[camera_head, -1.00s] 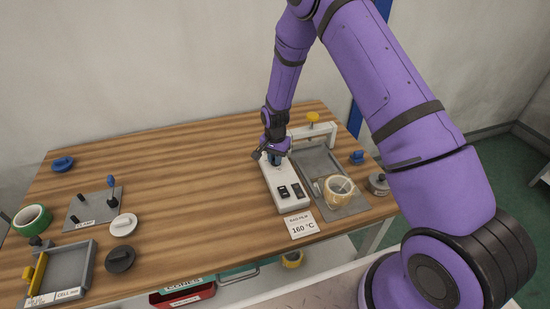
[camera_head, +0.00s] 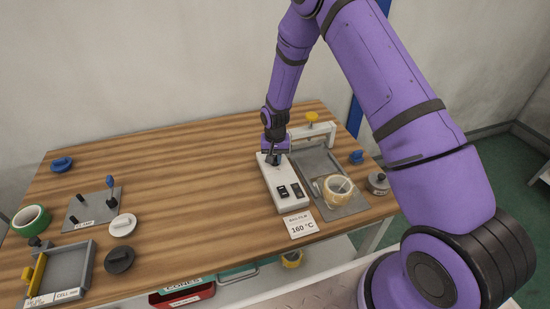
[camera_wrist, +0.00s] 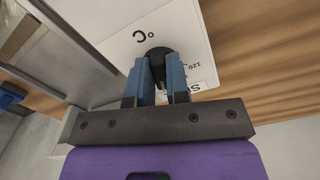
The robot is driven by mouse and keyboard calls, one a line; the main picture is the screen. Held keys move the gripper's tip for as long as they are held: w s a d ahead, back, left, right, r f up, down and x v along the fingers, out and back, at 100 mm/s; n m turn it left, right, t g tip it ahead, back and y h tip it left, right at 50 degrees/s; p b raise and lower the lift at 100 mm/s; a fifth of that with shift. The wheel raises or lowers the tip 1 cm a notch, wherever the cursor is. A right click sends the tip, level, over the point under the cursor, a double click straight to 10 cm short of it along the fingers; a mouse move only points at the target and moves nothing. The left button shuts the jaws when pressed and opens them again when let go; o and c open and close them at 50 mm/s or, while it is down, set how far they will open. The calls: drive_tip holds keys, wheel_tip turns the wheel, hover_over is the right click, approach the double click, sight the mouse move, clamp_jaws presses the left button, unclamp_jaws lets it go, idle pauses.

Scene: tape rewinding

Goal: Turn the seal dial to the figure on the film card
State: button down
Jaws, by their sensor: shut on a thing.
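The white control box (camera_head: 285,196) stands on the table, with dark switches at its near end. The black seal dial (camera_wrist: 160,54) is on its top, with °C and 120 printed around it; the other figures and the dial's pointer are hidden or cannot be made out. My gripper (camera_wrist: 160,75) is shut on the dial, one blue finger on each side. In the head view my gripper (camera_head: 273,158) comes down on the far end of the box. The film card (camera_head: 300,224) reads 160 °C and sits in front of the box.
A grey tray (camera_head: 334,199) with a tan tape roll (camera_head: 338,189) is right of the box, under a white frame with a yellow knob (camera_head: 312,117). A blue knob (camera_head: 356,157) lies beyond. Several fixtures and a green roll (camera_head: 32,218) are at left. The table's middle is clear.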

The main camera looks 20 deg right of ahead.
drive_tip(key=c, duration=1.1)
unclamp_jaws()
wheel_tip(320, 180, up, 11)
drive_tip(key=shift+f, duration=0.1)
